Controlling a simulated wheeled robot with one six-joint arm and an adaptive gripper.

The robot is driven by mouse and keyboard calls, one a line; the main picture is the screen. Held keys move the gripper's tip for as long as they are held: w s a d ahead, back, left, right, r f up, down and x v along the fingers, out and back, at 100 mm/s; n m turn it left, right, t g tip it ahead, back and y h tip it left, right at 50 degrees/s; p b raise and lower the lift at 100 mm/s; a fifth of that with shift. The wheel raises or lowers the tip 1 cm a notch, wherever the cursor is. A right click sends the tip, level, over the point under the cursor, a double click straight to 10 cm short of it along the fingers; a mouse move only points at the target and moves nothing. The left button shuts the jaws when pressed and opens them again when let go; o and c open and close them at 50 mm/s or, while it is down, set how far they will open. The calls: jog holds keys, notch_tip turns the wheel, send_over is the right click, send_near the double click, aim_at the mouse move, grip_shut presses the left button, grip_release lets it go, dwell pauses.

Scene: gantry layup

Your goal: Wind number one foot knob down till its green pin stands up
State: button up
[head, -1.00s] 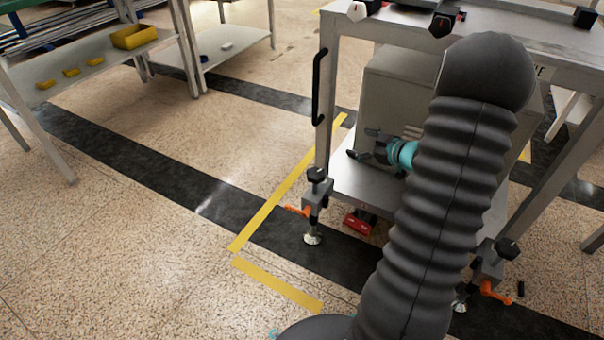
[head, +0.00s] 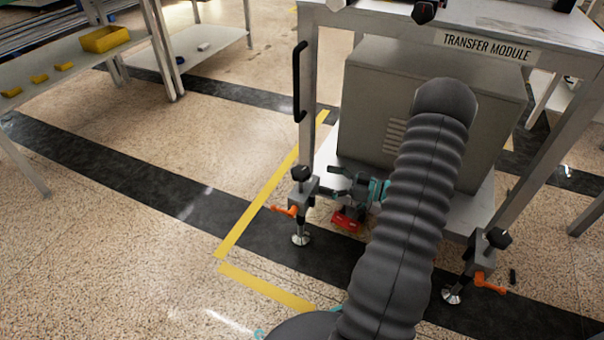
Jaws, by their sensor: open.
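The transfer module cart (head: 470,20) has two levelling feet in view. The left foot has a black knob (head: 302,174) on top, an orange lever (head: 285,210) and a round metal pad (head: 300,239) at the floor. The right foot has a similar black knob (head: 498,238) and orange lever (head: 488,284). I see no number on either foot and cannot make out a green pin. My gripper (head: 335,181) is open and empty, its fingers pointing left, just right of the left knob and apparently apart from it. My arm hides part of the cart's lower shelf.
A grey cabinet (head: 430,110) stands on the cart's lower shelf. A black handle (head: 299,82) is on the left leg. A red part (head: 346,220) sits low under the shelf. Yellow floor tape (head: 262,200) runs left of the cart; the floor beyond is clear.

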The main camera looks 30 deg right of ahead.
aim_at(301, 173)
jog(key=x, duration=0.8)
jog(key=shift+w+a+b, duration=0.1)
jog(key=shift+w+b, duration=0.05)
jog(key=shift+b, duration=0.15)
jog(key=c, duration=1.2)
